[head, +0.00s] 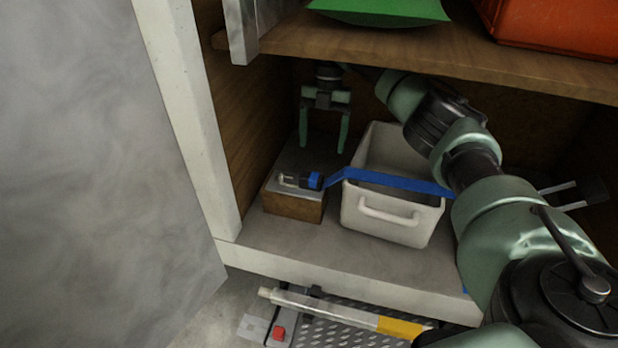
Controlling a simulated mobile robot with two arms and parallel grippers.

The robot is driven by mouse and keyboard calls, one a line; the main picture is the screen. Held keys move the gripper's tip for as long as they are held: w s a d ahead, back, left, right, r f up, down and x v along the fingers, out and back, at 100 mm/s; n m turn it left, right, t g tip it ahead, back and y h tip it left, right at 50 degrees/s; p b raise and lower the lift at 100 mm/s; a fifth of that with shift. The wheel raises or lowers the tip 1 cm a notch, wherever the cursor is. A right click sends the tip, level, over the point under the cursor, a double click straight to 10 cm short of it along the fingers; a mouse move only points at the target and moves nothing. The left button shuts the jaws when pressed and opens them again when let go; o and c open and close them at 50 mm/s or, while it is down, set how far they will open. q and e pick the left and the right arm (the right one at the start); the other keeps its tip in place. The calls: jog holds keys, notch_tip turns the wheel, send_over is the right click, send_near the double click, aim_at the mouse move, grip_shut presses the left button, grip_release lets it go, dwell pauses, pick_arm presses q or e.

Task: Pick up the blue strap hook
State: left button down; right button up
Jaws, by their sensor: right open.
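The blue strap hook (310,181) lies on top of a wooden box with a grey top (293,207) in the lower compartment. Its metal hook end points left. A blue strap (390,180) runs from it to the right, across the white bin, and passes behind my right arm. My right gripper (324,147) points down with its two green fingers apart and empty. In the picture it is above the hook and a little to its right, apart from it. My left gripper is not in view.
A white bin (388,216) with a front handle stands right of the box. A wooden shelf (400,45) above carries a green item (385,10) and an orange crate (560,25). A pale post (190,110) bounds the left. A dark item with two prongs (580,194) is at right.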

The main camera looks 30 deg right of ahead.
aim_at(312, 174)
jog(key=s+a, duration=0.2)
jog(key=s+a+p, duration=0.1)
jog(key=s+a, duration=0.1)
jog(key=shift+a+p, duration=0.3)
jog(key=shift+a, duration=0.1)
jog(key=shift+s+a+f+p, duration=0.1)
jog(key=shift+s+a+p, duration=0.3)
jog(key=shift+s+a, duration=0.6)
jog(key=shift+p+x, duration=0.4)
jog(key=shift+x, duration=0.7)
jog(key=shift+w+f, duration=0.1)
jog(key=shift+f, duration=0.35)
jog(key=shift+r, duration=0.1)
jog(key=c, duration=1.6)
jog(key=shift+o, duration=0.2)
